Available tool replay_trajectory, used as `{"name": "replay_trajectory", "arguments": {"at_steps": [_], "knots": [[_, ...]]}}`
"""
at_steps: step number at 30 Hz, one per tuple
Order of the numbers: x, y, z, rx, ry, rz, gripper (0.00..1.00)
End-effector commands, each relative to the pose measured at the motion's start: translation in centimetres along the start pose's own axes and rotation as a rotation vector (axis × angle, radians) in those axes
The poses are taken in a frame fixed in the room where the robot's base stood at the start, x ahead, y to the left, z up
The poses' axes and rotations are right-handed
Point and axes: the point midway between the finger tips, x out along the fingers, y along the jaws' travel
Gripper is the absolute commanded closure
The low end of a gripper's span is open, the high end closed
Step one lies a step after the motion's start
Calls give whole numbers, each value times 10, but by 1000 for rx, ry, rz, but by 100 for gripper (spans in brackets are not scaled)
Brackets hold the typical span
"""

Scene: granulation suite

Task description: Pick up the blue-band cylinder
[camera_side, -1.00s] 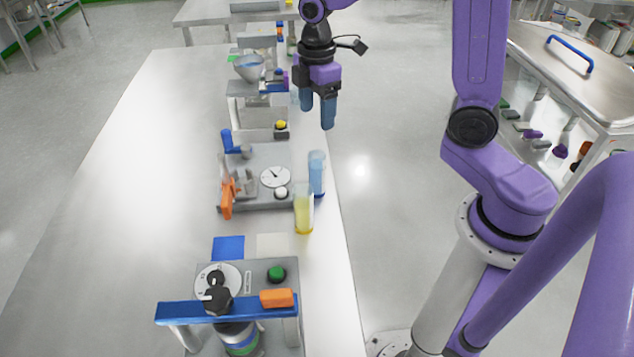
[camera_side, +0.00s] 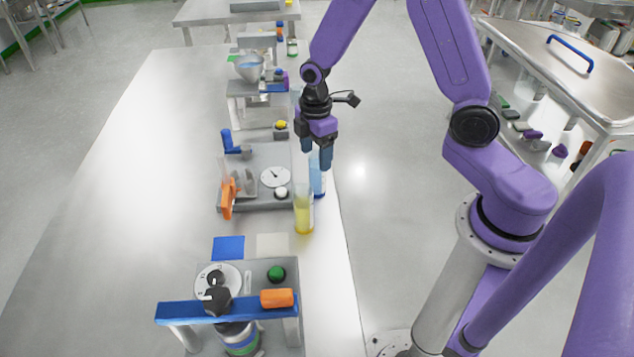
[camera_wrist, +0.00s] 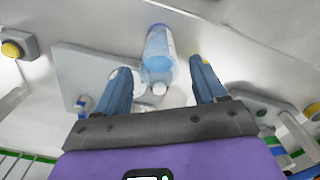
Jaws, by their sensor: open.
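The blue-band cylinder (camera_side: 318,184) is clear with a blue tint and stands upright near the table's right edge, beside the grey dial unit. My gripper (camera_side: 317,160) is open and empty, pointing down, with its blue fingers at the cylinder's upper part in the side view and partly hiding it. In the wrist view the cylinder (camera_wrist: 158,50) shows just ahead of the gap between my open fingertips (camera_wrist: 160,66). I cannot tell whether the fingers are around it or only above or beside it.
A yellow-tinted cylinder (camera_side: 303,212) stands close in front of it. The dial unit (camera_side: 262,205) with an orange clamp (camera_side: 227,197) is at its left. A blue-barred station (camera_side: 180,312) is at the front. The table's left side is clear.

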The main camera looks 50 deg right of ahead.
Motion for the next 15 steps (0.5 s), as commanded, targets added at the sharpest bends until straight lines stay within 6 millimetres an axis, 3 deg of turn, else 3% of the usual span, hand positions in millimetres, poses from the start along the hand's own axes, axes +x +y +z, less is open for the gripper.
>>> {"name": "replay_trajectory", "arguments": {"at_steps": [5,15], "knots": [[10,0,1,1,-2,-2,30],[48,0,4,0,-1,-2,30]]}}
